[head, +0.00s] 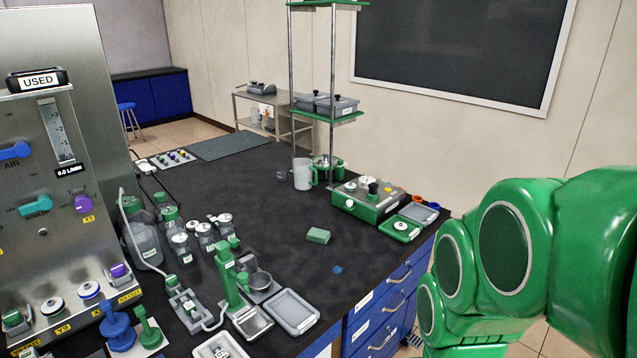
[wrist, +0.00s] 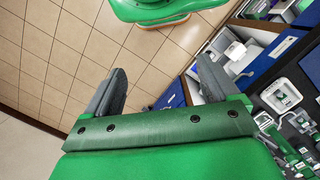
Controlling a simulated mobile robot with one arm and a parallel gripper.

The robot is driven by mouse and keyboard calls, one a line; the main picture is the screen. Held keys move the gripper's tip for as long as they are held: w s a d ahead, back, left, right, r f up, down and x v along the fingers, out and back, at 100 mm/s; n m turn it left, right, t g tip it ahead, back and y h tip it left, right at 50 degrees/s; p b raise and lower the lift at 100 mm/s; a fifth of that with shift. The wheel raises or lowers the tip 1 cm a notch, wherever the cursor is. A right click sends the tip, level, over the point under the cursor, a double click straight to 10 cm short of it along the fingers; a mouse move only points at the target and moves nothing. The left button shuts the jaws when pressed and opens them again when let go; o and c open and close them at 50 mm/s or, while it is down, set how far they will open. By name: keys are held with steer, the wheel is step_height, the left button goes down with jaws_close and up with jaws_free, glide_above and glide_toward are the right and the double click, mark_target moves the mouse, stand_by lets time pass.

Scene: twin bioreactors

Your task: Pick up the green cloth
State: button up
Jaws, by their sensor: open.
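A small green block-shaped piece (head: 318,236), which looks like the folded green cloth, lies flat on the black bench top in the head view. It is near the middle of the bench, with bare surface around it. My gripper (wrist: 160,84) shows in the wrist view, with its two dark fingers wide apart and nothing between them. It is away from the bench, over the tiled floor. The cloth cannot be made out in the wrist view, and my gripper's fingers are not visible in the head view.
A green-and-grey device (head: 368,199) and a clear jug (head: 303,174) stand behind the cloth. A grey tray (head: 291,312), a green stand (head: 228,280) and several bottles are left and in front. A small blue item (head: 337,269) lies nearby. Blue drawers (head: 388,298) form the bench's right side.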

steer(key=w+a+r+m+y, duration=0.1)
steer(key=w+r+m, duration=0.1)
steer(key=w, duration=0.7)
steer(key=w+a+r+m, duration=0.2)
steer(key=w+r+m, duration=0.1)
steer(key=w, duration=0.6)
steer(key=m+t+y, duration=0.3)
steer(key=m, duration=1.4)
glide_above(319, 233)
steer(key=s+d, duration=0.1)
steer(key=d, duration=0.2)
step_height(319, 233, down, 18)
steer(key=shift+a+r, duration=0.15)
steer(key=shift+r, duration=0.1)
steer(key=shift+w+a+f, duration=0.1)
steer(key=shift+w+f, duration=0.15)
steer(key=shift+f, duration=0.45)
steer(key=shift+x, duration=1.1)
steer(key=shift+s+a+f, duration=0.15)
steer(key=shift+f, duration=0.65)
steer(key=shift+s+a+f, duration=0.1)
steer(key=shift+f, duration=0.65)
steer(key=shift+w+a+f+t, duration=0.15)
steer(key=shift+a+f, duration=0.1)
steer(key=shift+f, duration=0.25)
steer(key=shift+w+a+f+t, duration=0.1)
steer(key=shift+a+f+t, duration=0.1)
steer(key=shift+f, duration=0.25)
steer(key=shift+c, duration=0.4)
